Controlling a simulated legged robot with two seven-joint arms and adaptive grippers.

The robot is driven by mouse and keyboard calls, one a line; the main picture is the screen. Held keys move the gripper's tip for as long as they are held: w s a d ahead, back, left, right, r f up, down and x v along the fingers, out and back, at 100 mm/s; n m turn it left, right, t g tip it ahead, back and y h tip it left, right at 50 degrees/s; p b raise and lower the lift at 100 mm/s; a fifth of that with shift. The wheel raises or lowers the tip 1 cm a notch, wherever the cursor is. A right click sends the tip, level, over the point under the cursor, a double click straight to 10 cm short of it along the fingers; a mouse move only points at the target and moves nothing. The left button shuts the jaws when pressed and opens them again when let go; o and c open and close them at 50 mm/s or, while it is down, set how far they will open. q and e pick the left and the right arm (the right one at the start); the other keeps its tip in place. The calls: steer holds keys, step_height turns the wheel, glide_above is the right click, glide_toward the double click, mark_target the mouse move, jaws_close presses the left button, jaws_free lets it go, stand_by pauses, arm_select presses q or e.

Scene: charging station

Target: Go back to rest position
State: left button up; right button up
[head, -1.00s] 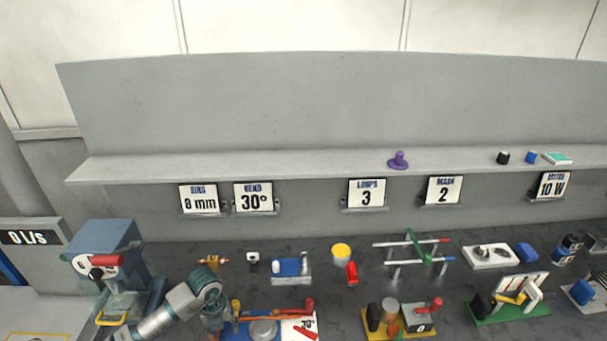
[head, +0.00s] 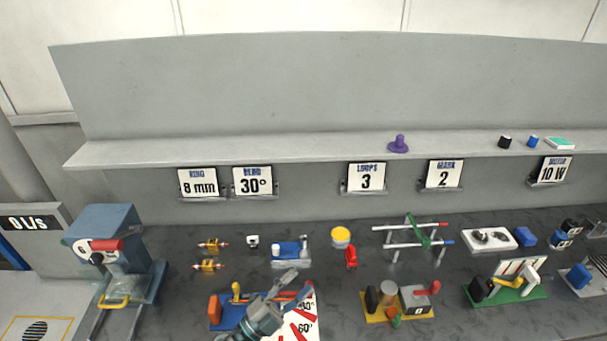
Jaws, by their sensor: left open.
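My left gripper (head: 291,287) is at the bottom centre-left of the head view. Its grey fingers point up and to the right, apart and with nothing seen between them. It is in front of the blue bending station (head: 228,313) and hides part of it and of its white angle card (head: 302,325). From this view I cannot tell whether it touches the station. My right gripper is not in view.
The dark worktop (head: 330,290) carries a blue press (head: 105,235) at left, two orange-brass parts (head: 210,256), a yellow-based station (head: 375,312), a green-based station (head: 505,290) and a green rack (head: 418,232). A shelf (head: 300,147) with a purple knob (head: 399,144) runs behind.

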arm_select(q)
steer(key=w+a+f+n+t+y, duration=0.1)
steer(key=a+f+n+t+y, duration=0.3)
steer(key=a+f+n+y, duration=1)
steer(key=s+a+f+n+g+y, duration=0.55)
steer(key=s+f+g, duration=0.25)
steer(key=s+f, duration=0.25)
steer(key=s+f+g+h, duration=0.2)
steer(key=s+f+g, duration=0.55)
steer(key=s, duration=0.65)
step_height(320, 180, down, 27)
steer(key=s, duration=0.2)
steer(key=s+a+f+g, duration=0.1)
steer(key=s+a+f, duration=0.2)
steer(key=s+f, duration=1.2)
steer(key=shift+s+y, duration=0.35)
steer(key=shift+s, duration=0.65)
